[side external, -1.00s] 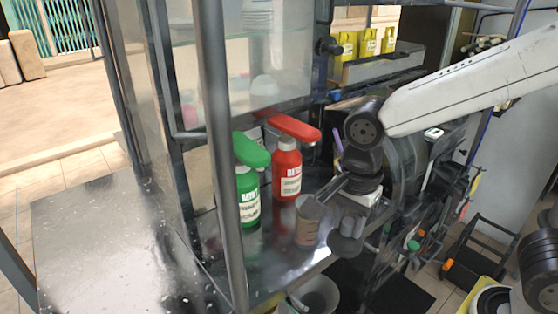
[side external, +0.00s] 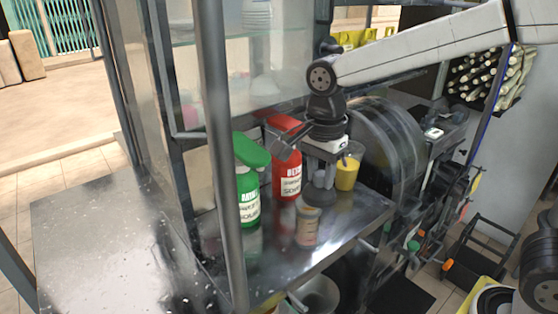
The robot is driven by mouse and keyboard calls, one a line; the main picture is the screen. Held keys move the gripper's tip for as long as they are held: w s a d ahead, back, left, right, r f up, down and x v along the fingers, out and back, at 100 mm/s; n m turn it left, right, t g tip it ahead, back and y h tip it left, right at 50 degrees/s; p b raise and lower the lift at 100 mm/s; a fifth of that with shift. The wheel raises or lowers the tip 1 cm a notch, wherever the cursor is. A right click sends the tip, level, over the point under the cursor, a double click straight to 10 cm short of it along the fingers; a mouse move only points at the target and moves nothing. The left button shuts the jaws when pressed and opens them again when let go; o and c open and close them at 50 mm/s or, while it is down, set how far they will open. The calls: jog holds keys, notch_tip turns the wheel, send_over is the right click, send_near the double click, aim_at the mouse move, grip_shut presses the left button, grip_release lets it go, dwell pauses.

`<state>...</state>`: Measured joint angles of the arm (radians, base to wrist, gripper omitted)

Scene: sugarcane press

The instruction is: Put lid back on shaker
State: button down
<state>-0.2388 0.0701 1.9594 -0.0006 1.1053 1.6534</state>
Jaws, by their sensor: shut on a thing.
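A small tan cylindrical container, which looks like the shaker (side external: 308,229), stands upright on the metal shelf in front of the red bottle. My gripper (side external: 320,183) points down, just behind and above the shaker in the picture. It is shut on a dark grey round piece that looks like the lid (side external: 319,198). The lid is apart from the shaker, up and slightly right of its top in the picture. How far it is above the shelf is hard to tell. The fingers are small and partly blend with the lid.
A red bottle (side external: 288,178) and a green bottle (side external: 247,190) stand left of my gripper, the red one very close. A yellow cup (side external: 348,173) stands just right. The metal shelf (side external: 345,232) is clear right of the shaker. A grey post (side external: 215,130) rises in front.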

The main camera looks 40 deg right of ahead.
jog(key=w, duration=0.1)
jog(key=w+d+r, duration=0.1)
jog(key=w, duration=0.1)
jog(key=w+d+r, duration=0.1)
jog(key=shift+w, duration=0.15)
jog(key=shift+f, duration=0.25)
jog(key=shift+f, duration=3)
jog(key=shift+f, duration=0.2)
dwell(0.4)
jog(key=shift+c, duration=1.6)
grip_release()
jog(key=shift+o, duration=0.2)
